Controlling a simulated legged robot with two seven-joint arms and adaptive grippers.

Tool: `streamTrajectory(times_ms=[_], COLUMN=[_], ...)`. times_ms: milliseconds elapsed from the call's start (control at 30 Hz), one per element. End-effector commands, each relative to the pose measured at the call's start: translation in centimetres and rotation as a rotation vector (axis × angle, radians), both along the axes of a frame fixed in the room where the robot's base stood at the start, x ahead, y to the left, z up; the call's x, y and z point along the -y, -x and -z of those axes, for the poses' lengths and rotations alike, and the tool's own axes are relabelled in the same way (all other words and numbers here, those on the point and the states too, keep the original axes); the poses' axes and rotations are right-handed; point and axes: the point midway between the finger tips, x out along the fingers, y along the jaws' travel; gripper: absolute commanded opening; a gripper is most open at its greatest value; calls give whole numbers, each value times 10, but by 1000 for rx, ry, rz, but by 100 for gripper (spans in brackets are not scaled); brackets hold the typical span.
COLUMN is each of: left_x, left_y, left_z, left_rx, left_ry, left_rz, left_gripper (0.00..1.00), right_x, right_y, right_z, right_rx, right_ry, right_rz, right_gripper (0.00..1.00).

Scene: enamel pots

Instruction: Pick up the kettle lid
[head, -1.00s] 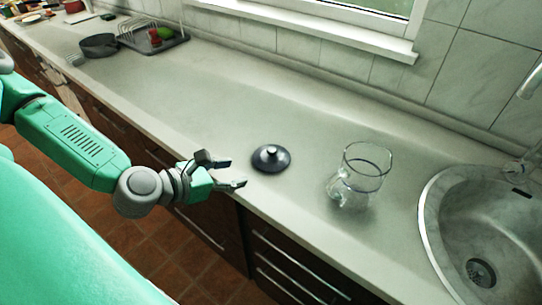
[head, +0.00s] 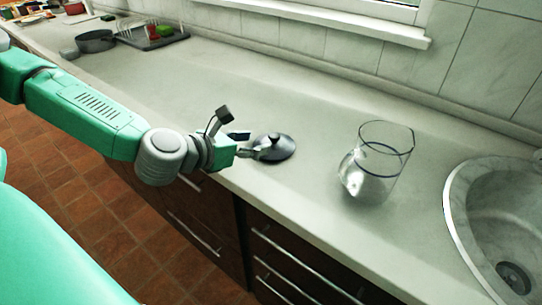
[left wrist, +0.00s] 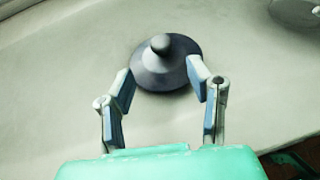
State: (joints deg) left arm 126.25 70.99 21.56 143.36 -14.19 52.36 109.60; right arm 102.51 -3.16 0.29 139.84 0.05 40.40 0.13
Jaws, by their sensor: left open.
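The kettle lid (head: 274,148) is a dark round disc with a knob on top. It lies flat on the counter near the front edge, left of the glass jug. In the left wrist view the lid (left wrist: 167,66) is just ahead of the fingertips, its near part between them. My left gripper (head: 244,143) is at the left side of the lid, with its fingers apart. In the left wrist view the gripper (left wrist: 160,78) is open and empty, and the knob stands beyond the tips. My right gripper is not in view.
A glass jug (head: 377,165) stands right of the lid. A metal sink (head: 458,215) is at the far right. A dark pan (head: 95,41) and a dish rack (head: 150,35) sit at the far left. The counter (head: 270,100) behind the lid is clear.

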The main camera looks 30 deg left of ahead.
Motion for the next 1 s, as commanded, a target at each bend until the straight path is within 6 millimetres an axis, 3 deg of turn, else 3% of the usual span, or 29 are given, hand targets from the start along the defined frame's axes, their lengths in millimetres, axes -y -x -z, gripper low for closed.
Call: streamTrajectory(times_ms=[33, 267, 600, 867, 900, 1000], left_x=[3, 5, 4, 7, 8, 8], left_y=[-2, -9, -51, -55, -55, -55], left_z=[3, 2, 19, 18, 18, 18], left_rx=[4, 1, 1, 1, 1, 0], left_ry=[-3, -5, -3, 0, 0, -1], left_rz=[2, 3, 3, 2, 2, 2], left_gripper=[46, 46, 46, 46, 43, 8], right_x=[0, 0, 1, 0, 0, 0], right_y=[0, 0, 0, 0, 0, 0], right_z=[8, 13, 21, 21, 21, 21], right_rx=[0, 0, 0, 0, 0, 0], right_ry=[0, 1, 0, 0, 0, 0], right_rz=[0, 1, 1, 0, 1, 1], right_gripper=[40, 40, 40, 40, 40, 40])
